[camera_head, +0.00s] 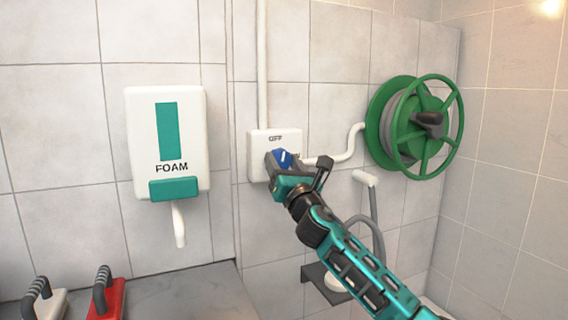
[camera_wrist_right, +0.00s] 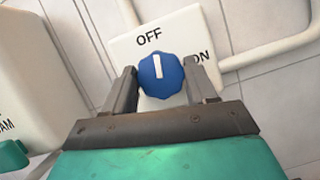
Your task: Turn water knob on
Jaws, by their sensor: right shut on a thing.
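A round blue water knob (camera_wrist_right: 160,74) with a white pointer line sits on a white control plate (camera_head: 257,141). In the right wrist view the plate (camera_wrist_right: 180,32) carries "OFF" above the knob and "ON" to its right. The white line points up towards "OFF". In the head view the knob (camera_head: 283,158) is partly covered by my right gripper (camera_head: 282,163). In the right wrist view my right gripper (camera_wrist_right: 163,84) has one finger on each side of the knob and is shut on it. My left gripper is not in view.
A white foam dispenser (camera_head: 165,143) hangs to the left. A green hose reel (camera_head: 447,130) is on the wall to the right, joined by a white pipe (camera_head: 350,150). Two brushes, one red (camera_head: 108,300), lie on a grey counter (camera_head: 190,297) at lower left.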

